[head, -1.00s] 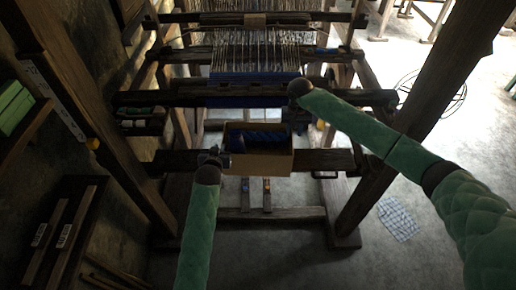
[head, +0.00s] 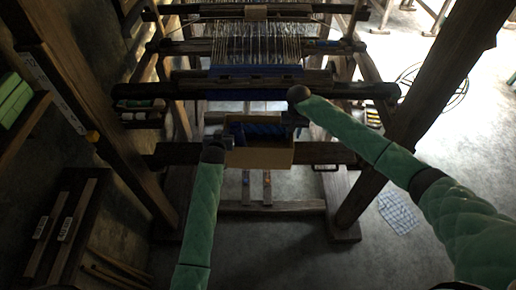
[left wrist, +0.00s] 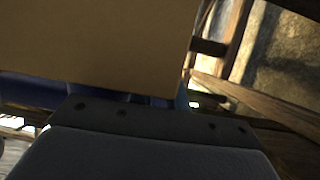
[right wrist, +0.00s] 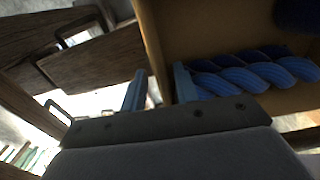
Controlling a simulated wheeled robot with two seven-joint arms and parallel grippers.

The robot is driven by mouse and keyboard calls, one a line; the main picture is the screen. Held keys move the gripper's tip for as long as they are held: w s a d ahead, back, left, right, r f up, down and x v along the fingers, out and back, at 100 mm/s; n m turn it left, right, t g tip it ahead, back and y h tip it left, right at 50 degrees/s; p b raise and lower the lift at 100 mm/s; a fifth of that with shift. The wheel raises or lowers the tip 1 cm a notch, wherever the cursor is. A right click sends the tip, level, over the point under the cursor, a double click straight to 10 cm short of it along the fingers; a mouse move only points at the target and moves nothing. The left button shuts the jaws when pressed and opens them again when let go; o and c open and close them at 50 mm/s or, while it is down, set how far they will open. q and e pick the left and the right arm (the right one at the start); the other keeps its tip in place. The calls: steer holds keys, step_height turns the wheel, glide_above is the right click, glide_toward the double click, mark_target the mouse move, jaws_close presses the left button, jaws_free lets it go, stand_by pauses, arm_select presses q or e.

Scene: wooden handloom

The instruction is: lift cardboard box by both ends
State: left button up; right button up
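The open cardboard box (head: 262,158) sits on the loom's front beam, with dark blue twisted yarn (head: 258,131) inside. My left gripper (head: 224,142) is at the box's left end. In the left wrist view a cardboard face (left wrist: 95,45) fills much of the picture and hides most of the fingers, so its opening is unclear. My right gripper (head: 293,118) is at the right end. In the right wrist view its fingers (right wrist: 158,92) stand apart, one outside and one inside the box's end wall (right wrist: 152,40), beside the blue yarn (right wrist: 250,75).
The front beam (head: 325,153) runs under the box between thick posts. A higher beam (head: 350,90) and the blue cloth on the loom (head: 255,72) lie just behind. A dark wooden post (head: 430,110) stands close to my right arm.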

arm_select(q)
steer(key=shift+w+f, duration=0.2)
steer(key=shift+w, duration=0.35)
arm_select(e)
steer(key=shift+f, duration=0.65)
arm_select(q)
steer(key=shift+c, duration=0.3)
arm_select(e)
steer(key=shift+c, duration=0.4)
arm_select(q)
jaws_close()
arm_select(e)
steer(key=c, duration=0.4)
jaws_close()
steer(key=shift+r, duration=0.1)
